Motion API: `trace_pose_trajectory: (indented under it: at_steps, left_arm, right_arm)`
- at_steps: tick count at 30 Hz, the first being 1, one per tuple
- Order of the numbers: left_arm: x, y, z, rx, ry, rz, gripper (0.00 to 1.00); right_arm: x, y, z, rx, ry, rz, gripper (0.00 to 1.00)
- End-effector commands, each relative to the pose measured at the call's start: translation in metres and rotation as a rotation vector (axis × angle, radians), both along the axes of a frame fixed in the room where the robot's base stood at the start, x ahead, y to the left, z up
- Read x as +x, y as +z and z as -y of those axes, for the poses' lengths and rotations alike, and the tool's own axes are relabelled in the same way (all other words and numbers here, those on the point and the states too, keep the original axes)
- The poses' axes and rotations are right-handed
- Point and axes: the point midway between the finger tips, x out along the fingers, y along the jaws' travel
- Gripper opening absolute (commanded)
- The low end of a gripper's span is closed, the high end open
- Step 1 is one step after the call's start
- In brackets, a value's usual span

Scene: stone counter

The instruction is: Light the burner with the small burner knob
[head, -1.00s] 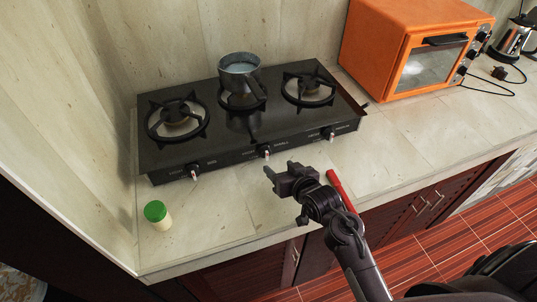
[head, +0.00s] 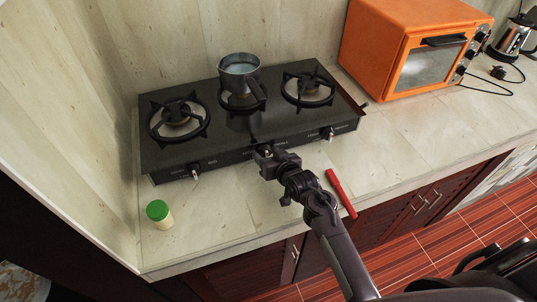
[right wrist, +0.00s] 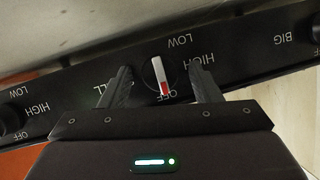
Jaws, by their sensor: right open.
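The small burner knob (right wrist: 160,76) is the middle knob on the front of the black stove (head: 222,122). In the right wrist view it is dark with a white bar, whose red end points at the OFF mark. My right gripper (head: 268,154) is at the stove front. In the right wrist view its open fingers (right wrist: 161,72) stand on either side of the knob, with small gaps visible. The label beside the knob is partly hidden by a finger. A metal pot (head: 238,68) with pale contents stands on the middle burner; no flame shows. My left gripper is out of view.
Other knobs sit left (head: 195,173) and right (head: 327,133) on the stove front. A green-capped shaker (head: 158,213) stands at the counter's left. A red object (head: 341,192) lies near the front edge. An orange oven (head: 385,50) stands right of the stove.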

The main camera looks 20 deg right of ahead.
Motion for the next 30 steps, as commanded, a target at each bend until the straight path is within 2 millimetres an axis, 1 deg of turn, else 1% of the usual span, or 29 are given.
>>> trace_pose_trajectory:
  at_steps: [1, 11, 20, 26, 30]
  left_arm:
    - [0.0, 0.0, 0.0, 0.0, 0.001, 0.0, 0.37]
    - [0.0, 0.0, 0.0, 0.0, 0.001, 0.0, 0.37]
    - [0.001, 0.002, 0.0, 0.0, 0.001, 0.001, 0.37]
    - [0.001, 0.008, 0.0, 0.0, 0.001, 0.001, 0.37]
    - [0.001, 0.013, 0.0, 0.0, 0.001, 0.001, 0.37]
  right_arm:
    - [0.0, 0.0, 0.0, 0.0, 0.0, 0.0, 0.56]
    - [0.0, 0.0, 0.0, 0.0, 0.0, -0.001, 0.13]
    - [0.0, 0.001, 0.0, -0.037, 0.001, 0.001, 0.12]
    - [0.0, 0.001, -0.001, -0.142, 0.002, 0.004, 0.12]
    - [0.0, 0.002, -0.002, -0.256, 0.002, 0.008, 0.12]
